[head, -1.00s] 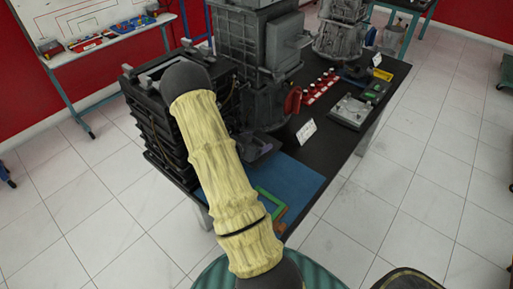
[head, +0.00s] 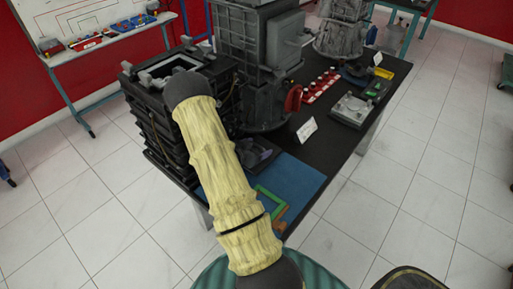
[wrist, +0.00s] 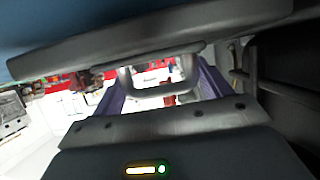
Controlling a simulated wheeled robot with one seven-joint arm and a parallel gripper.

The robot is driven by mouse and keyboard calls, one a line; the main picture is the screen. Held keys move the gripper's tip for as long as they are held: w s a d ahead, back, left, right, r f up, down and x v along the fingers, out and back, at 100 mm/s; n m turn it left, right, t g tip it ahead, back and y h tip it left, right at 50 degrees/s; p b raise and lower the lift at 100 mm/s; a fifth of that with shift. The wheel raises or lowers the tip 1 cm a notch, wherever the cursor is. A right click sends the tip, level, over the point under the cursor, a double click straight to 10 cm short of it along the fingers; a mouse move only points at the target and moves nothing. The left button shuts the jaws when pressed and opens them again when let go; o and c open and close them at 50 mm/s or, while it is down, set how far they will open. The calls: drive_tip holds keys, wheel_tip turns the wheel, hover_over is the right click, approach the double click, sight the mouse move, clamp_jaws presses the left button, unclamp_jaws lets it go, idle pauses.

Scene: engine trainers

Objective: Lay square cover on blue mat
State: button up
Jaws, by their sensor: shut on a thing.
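The square cover (wrist: 195,38) is a dark grey slab with a U-shaped handle (wrist: 165,92) in the wrist view. My gripper (wrist: 162,84) has purple fingers on either side of that handle and is shut on it. The blue mat (head: 300,178) lies on the near end of the black table. A blue surface, apparently the mat, shows beyond the slab at the top left of the wrist view. In the head view my arm hides most of the gripper and the cover. I cannot tell whether the cover touches the mat.
A green and orange frame (head: 268,203) lies at the mat's near edge. A dark finned block (head: 150,110) stands left of my arm and a tall grey engine unit (head: 262,60) behind it.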

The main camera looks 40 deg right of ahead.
drive_tip(key=o, duration=1.4)
drive_tip(key=shift+s+f, duration=0.15)
drive_tip(key=shift+f, duration=0.05)
drive_tip(key=shift+c, duration=0.2)
drive_tip(key=shift+r, duration=0.25)
drive_tip(key=w+r+v, duration=0.1)
drive_tip(key=v, duration=1.1)
drive_tip(key=shift+s, duration=0.4)
